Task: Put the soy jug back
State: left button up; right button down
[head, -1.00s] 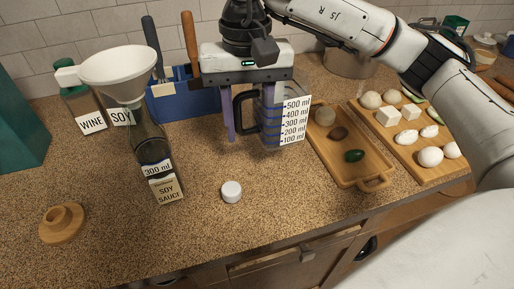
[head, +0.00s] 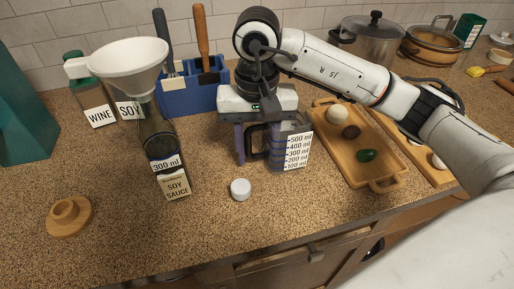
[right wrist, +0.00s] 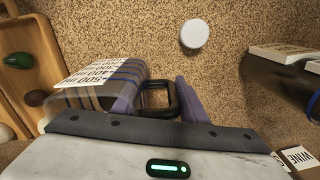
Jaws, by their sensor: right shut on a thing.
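The clear measuring jug (head: 292,151), with a white ml scale and black handle (head: 255,143), is upright at the counter's middle. Whether its base touches the counter is hard to tell. My right gripper (head: 262,140) is shut on it from above, with purple fingers around the handle side. The right wrist view shows the jug (right wrist: 95,88) and its handle between the fingers (right wrist: 158,100). A dark soy sauce bottle (head: 160,142) with a white funnel (head: 117,66) in its neck stands at left. A SOY label (head: 129,110) shows partly behind it. My left gripper is out of view.
A white cap (head: 240,189) lies before the jug. A wooden tray (head: 372,168) with food is close on the right. A blue utensil holder (head: 190,95) and the WINE bottle (head: 97,100) stand behind. A wooden lid (head: 69,216) lies front left, with clear counter between.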

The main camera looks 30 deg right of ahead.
aim_at(257, 126)
jog(key=shift+f, duration=0.15)
jog(key=c, duration=1.3)
grip_release()
jog(key=shift+o, duration=1)
jog(key=shift+r, duration=0.2)
notch_tip(257, 126, up, 11)
jog(key=shift+r+p, duration=0.1)
jog(key=shift+p, duration=0.4)
jog(key=shift+r, duration=0.4)
